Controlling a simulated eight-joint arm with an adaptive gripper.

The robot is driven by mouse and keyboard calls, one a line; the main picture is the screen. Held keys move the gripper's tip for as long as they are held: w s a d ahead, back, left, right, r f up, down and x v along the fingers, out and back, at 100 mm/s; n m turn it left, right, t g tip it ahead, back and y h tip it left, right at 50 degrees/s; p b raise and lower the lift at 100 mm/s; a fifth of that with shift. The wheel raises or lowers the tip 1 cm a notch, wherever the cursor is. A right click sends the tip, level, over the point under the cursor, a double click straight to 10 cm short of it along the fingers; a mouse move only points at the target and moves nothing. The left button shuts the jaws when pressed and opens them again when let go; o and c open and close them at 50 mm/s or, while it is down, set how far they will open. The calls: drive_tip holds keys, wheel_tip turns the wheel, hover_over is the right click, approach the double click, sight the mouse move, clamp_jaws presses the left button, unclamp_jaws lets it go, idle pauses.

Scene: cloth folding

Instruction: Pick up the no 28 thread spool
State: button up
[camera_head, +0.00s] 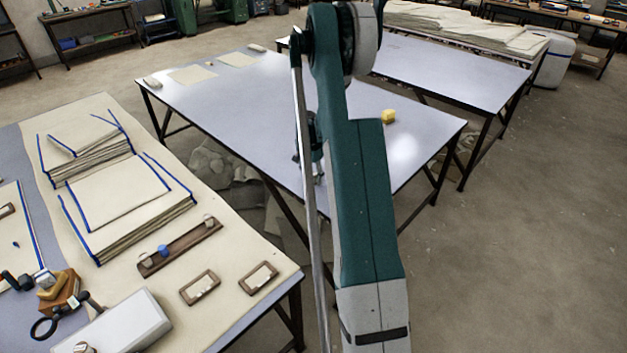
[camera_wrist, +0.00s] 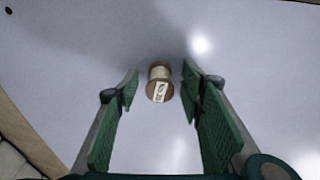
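In the wrist view, a small spool (camera_wrist: 159,84) with brown ends and a white label stands on the pale table. The label has dark marks that look like a "28", though it is small. My gripper (camera_wrist: 160,86) is open, with a green finger on each side of the spool in the picture. Both fingers appear apart from the spool. In the head view my arm covers much of the table, and my gripper (camera_head: 317,172) shows only partly near the tabletop. The spool is hidden there.
The pale table (camera_head: 250,110) is mostly clear. Light cloth pieces (camera_head: 192,75) lie at the table's far end. A nearer table at left holds folded cloth stacks (camera_head: 130,190), a wooden rack (camera_head: 180,246) and tools.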

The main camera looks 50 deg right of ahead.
sight(313, 174)
drive_tip(key=shift+c, duration=0.7)
drive_tip(key=c, duration=0.7)
drive_tip(key=shift+c, duration=0.2)
drive_tip(key=shift+r, duration=0.1)
wheel_tip(313, 174, up, 10)
drive_tip(key=shift+f+p, duration=0.1)
drive_tip(key=shift+p, duration=0.7)
